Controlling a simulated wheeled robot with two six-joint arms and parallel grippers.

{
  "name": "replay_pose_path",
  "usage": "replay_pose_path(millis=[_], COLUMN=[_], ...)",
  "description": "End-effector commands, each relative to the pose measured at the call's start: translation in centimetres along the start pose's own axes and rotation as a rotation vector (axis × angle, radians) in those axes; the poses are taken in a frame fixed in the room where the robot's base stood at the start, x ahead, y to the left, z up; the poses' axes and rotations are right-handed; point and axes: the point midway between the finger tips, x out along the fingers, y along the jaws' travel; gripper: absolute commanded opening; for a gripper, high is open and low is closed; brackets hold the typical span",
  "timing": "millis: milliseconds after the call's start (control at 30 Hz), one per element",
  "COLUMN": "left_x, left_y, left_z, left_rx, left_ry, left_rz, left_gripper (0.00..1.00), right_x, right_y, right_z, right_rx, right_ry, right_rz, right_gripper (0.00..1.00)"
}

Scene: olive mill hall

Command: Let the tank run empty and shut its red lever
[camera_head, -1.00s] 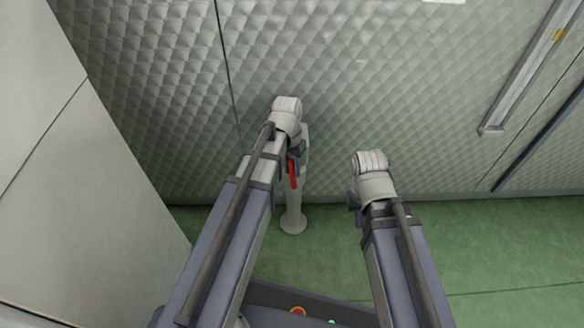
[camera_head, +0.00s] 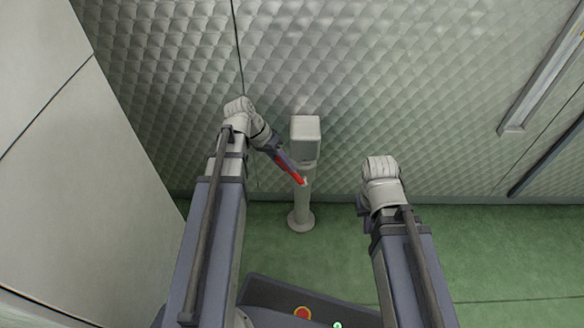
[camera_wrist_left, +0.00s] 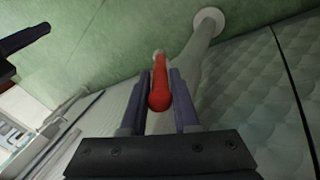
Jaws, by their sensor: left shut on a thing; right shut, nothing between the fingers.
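The red lever (camera_head: 292,171) is on a pale post (camera_head: 303,200) with a box-shaped head. It slants from the post up and left to my left gripper (camera_head: 279,156). In the left wrist view the lever (camera_wrist_left: 159,92) lies between the fingers of my left gripper (camera_wrist_left: 160,80), which is shut on it. My fingers partly cover the lever in the head view. My right gripper (camera_head: 363,206) is shut and empty, to the right of the post and apart from it; its fingers are mostly hidden by the wrist. I cannot make out a tank or any liquid.
A quilted metal wall (camera_head: 420,80) stands behind the post. A smooth pale panel (camera_head: 70,170) stands on the left. The green floor (camera_head: 500,240) is clear on the right. A metal rail (camera_head: 545,75) runs along the wall at the upper right.

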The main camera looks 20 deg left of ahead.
Motion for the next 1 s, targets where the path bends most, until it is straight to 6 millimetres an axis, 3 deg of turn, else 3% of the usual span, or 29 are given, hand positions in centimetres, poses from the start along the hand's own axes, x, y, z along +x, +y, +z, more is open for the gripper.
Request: replay_pose_path(millis=[33,300,867,900,1000], left_x=[0.5,0.4,0.2,0.2,0.2], left_y=[-0.6,-1.3,-1.4,-1.4,-1.4], left_z=[0.3,0.8,0.9,0.9,0.9], left_rx=[-0.002,0.005,0.007,0.007,0.007], left_ry=[0.012,0.061,0.075,0.075,0.076], left_rz=[0.023,0.112,0.139,0.139,0.138], left_gripper=[0.0,0.0,0.0,0.33,0.44], right_x=[1.0,2.6,2.9,2.9,2.9], right_y=[-0.1,-0.3,-0.3,-0.3,-0.3], right_z=[-0.1,-0.2,-0.2,-0.2,-0.2], right_rx=[0.001,0.004,0.005,0.005,0.005], right_ry=[0.0,0.001,0.001,0.001,0.001], right_rz=[0.0,0.0,0.0,0.0,0.0], right_gripper=[0.0,0.0,0.0,0.0,0.0])
